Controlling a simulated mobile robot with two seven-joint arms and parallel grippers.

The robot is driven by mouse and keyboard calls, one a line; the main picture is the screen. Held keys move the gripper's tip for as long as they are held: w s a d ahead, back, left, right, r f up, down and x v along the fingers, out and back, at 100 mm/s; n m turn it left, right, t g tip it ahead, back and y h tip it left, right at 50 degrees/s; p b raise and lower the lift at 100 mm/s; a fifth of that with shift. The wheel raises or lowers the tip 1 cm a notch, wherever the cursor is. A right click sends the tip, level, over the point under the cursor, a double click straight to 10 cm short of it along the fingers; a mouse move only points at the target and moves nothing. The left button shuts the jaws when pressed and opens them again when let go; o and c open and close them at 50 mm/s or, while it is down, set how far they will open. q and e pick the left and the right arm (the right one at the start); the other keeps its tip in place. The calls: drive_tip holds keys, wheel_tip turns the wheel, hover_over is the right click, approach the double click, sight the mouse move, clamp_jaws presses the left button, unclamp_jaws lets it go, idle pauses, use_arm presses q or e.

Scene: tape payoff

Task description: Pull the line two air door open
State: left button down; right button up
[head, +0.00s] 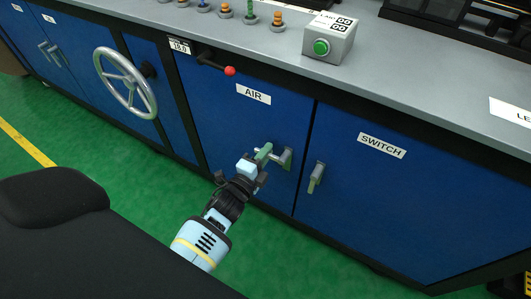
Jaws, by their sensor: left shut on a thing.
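The air door (236,128) is a blue cabinet panel with a white AIR label, and it looks flush with the cabinet front. Its handle (284,157) is a grey-green lever near the door's right edge. My left gripper (259,160) comes from below and is shut on the handle's left end. The fingers partly hide that end. My right gripper is not in view.
The blue switch door (405,200) with its own handle (316,178) is to the right. A red-knobbed lever (229,71) sticks out above the air door. A handwheel (125,83) stands to the left. A button box (328,40) sits on the grey counter. Green floor lies in front.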

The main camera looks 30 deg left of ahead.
use_arm(q)
drive_tip(key=shift+s+a, duration=0.1)
drive_tip(key=shift+s, duration=0.15)
drive_tip(key=s+a+m+g+h+p, duration=0.2)
drive_tip(key=s+a+m+h+p, duration=0.2)
drive_tip(key=s+h, duration=0.3)
drive_tip(key=s+a+m, duration=0.1)
drive_tip(key=s, duration=0.4)
drive_tip(key=shift+s+a+h, duration=0.15)
drive_tip(key=shift+s+h, duration=0.15)
drive_tip(key=shift+h, duration=0.1)
drive_tip(key=c, duration=1.4)
unclamp_jaws()
drive_tip(key=v, duration=0.7)
drive_tip(key=shift+s+a, duration=0.15)
drive_tip(key=shift+s, duration=0.2)
